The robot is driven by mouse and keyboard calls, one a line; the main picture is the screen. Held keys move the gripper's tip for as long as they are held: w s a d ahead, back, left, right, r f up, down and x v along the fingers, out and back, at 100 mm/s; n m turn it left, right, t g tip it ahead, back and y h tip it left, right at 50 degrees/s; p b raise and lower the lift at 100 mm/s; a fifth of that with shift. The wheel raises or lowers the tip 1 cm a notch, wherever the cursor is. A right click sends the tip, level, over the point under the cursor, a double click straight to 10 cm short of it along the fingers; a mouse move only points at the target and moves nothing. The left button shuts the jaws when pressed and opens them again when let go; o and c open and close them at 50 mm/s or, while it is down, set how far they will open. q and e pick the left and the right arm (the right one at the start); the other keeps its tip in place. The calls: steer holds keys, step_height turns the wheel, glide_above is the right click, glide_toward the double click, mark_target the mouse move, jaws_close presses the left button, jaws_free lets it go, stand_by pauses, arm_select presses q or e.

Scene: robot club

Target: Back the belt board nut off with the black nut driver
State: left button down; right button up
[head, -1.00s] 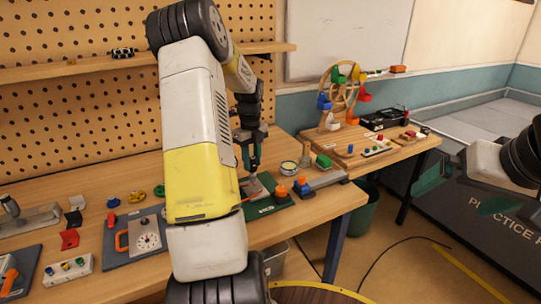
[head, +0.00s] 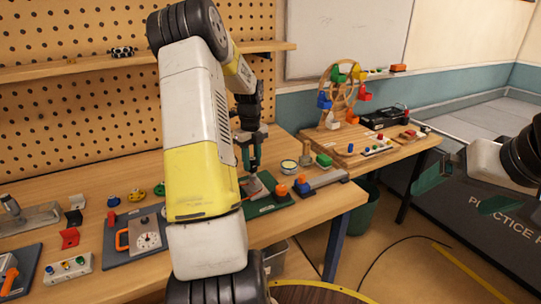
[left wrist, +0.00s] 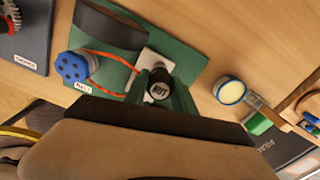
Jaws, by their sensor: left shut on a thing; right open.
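The green belt board (head: 262,210) lies near the right end of the workbench. In the left wrist view the board (left wrist: 195,62) carries a label reading BELT, a blue round knob (left wrist: 73,67), an orange belt (left wrist: 105,57) and a pale plate. My left gripper (head: 252,166) is above the board, pointing down. It is shut on the black nut driver (left wrist: 159,83), whose cap reads NUT. The driver stands over the pale plate; its tip and the nut are hidden. My right gripper (head: 450,195) is open and empty, off to the right, away from the bench.
A board with a grey dial plate (head: 146,238) lies to the left. A toy wheel (head: 340,98) stands on the further table.

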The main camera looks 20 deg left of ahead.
arm_select(q)
steer(key=shift+f, duration=0.2)
stand_by(0.6)
steer(key=c, duration=1)
jaws_free()
jaws_close()
steer(key=n, duration=1.2)
steer(key=shift+r+n, duration=0.1)
steer(key=shift+n, duration=0.3)
jaws_free()
